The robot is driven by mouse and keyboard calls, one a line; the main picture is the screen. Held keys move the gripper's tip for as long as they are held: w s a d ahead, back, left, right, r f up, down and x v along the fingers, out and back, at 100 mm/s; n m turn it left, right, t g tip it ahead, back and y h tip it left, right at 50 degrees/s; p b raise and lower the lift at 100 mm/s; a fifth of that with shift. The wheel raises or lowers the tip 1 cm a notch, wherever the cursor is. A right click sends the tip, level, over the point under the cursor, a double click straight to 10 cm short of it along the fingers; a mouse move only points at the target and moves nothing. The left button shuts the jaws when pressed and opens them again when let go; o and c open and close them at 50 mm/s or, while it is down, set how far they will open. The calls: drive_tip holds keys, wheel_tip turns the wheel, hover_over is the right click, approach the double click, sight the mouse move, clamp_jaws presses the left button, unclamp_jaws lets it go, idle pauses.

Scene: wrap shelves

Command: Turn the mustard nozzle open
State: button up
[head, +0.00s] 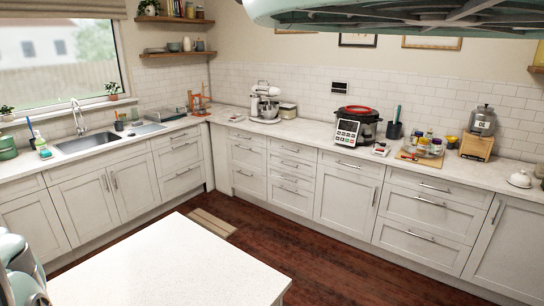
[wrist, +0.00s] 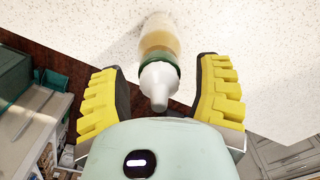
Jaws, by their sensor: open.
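The mustard bottle (wrist: 158,38) is in the wrist view at the top middle, over a pale speckled surface. It has a yellowish body, a dark green collar and a white nozzle (wrist: 159,84) that points down the picture toward my gripper's palm. My gripper (wrist: 161,64) is open, with one yellow, dark-padded finger on each side of the collar and nozzle. Gaps show on both sides, so neither finger appears to touch the bottle. I cannot tell whether the bottle stands upright or is tilted. I do not see the bottle or my gripper's fingers in the head view.
A bare white worktop (head: 165,265) fills the head view's lower middle. Dark wooden floor (head: 300,270) separates it from the long back counter, which holds a red-lidded cooker (head: 355,128), a stand mixer (head: 264,103) and a tray of jars. A sink (head: 88,143) is at left.

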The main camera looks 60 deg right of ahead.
drive_tip(key=shift+r+p, duration=3.25)
drive_tip(key=shift+r, duration=0.3)
drive_tip(key=shift+f, duration=0.1)
